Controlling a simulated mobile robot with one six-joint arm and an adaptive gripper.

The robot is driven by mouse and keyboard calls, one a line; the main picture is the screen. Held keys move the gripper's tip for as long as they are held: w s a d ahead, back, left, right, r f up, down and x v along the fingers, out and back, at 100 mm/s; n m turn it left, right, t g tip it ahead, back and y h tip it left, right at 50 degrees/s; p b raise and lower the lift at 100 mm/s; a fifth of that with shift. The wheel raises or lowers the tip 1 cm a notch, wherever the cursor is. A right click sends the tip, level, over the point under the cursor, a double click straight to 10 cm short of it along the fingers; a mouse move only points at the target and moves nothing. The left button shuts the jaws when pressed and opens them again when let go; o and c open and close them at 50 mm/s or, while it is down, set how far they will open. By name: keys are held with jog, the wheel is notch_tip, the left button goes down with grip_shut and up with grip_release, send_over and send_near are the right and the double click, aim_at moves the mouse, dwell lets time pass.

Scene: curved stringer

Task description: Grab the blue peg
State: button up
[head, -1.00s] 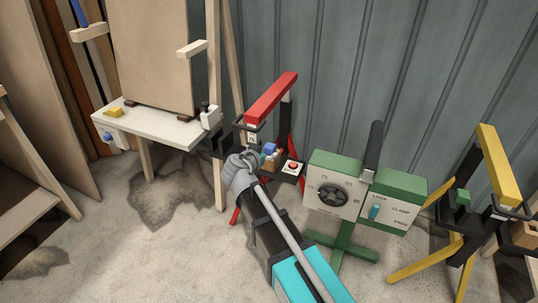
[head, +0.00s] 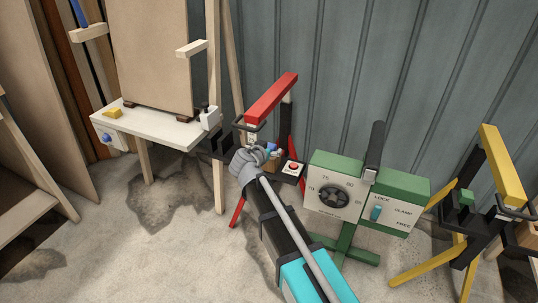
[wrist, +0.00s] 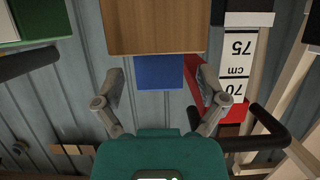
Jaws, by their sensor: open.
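A blue block (head: 271,147), the likely blue peg, is at the red stand (head: 272,97), beside a brown wooden block (head: 277,158). In the wrist view the blue block (wrist: 158,72) lies between my fingertips, with the wooden block (wrist: 155,25) directly above it in the picture and partly covering it. My gripper (wrist: 161,80) is open, with a gap on both sides of the blue. In the head view my gripper (head: 262,153) is right at the stand's small blocks and hides part of them.
A red button box (head: 292,170) is just right of the blocks. A green and white dial panel (head: 335,188) stands further right, then a yellow stand (head: 500,165). A white table (head: 155,128) with a wooden board is at left. A black bar (wrist: 268,130) shows near my right finger.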

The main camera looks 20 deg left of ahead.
jog(key=shift+w, duration=0.15)
dwell(0.4)
jog(key=c, duration=1.2)
jog(key=shift+o, duration=0.2)
jog(key=shift+r, duration=0.1)
notch_tip(320, 180, up, 11)
jog(key=p, duration=1.2)
jog(key=s+a, duration=0.1)
jog(key=s, duration=1.7)
jog(key=shift+a+r, duration=0.15)
jog(key=shift+r, duration=0.2)
